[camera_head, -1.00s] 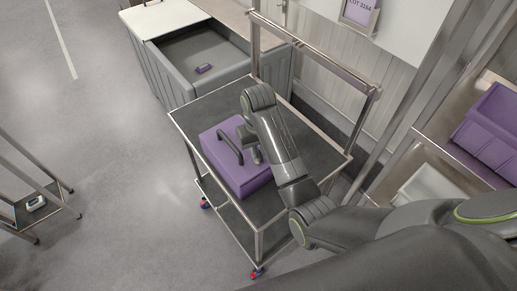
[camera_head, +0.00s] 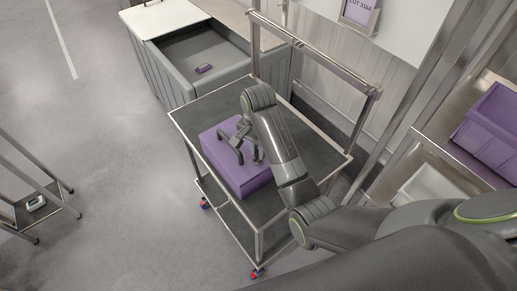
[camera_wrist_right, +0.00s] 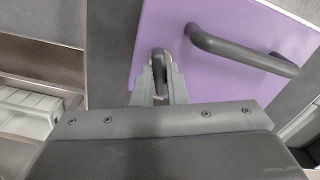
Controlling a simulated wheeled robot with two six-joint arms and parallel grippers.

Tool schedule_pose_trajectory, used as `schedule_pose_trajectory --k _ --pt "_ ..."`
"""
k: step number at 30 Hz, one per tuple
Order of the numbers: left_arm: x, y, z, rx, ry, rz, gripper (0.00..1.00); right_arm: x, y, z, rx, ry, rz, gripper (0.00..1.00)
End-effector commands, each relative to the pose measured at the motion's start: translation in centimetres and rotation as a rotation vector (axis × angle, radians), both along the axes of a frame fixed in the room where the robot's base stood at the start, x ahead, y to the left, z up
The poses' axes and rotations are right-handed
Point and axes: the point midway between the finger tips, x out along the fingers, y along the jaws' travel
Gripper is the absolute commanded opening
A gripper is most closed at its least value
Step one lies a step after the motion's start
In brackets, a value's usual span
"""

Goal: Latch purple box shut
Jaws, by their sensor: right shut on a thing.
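The purple box (camera_head: 245,178) sits closed-looking on the top shelf of a metal cart. A dark bar handle (camera_wrist_right: 240,50) stands on its purple face; in the head view it is partly mixed up with my gripper. Near the box edge in the wrist view is a short dark latch lever (camera_wrist_right: 160,62). My right gripper (camera_wrist_right: 160,82) has its fingers on either side of this lever and is shut on it. In the head view my right gripper (camera_head: 250,150) is low over the box, partly hidden by my forearm. My left gripper is out of view.
The cart (camera_head: 205,100) has a raised rail (camera_head: 315,55) along its back. Shelves with purple bins (camera_head: 490,130) are at right. Open floor lies left.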

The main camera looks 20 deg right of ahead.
Motion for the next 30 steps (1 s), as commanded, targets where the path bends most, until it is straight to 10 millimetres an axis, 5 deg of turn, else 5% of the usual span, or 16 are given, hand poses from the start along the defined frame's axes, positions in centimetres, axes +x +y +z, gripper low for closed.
schedule_pose_trajectory --k 15,30 --pt "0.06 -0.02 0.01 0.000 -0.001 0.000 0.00 0.09 0.00 0.10 0.001 -0.004 -0.323 0.00" --pt "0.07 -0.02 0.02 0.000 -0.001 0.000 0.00 0.08 0.00 0.10 0.001 -0.004 -0.377 0.00"
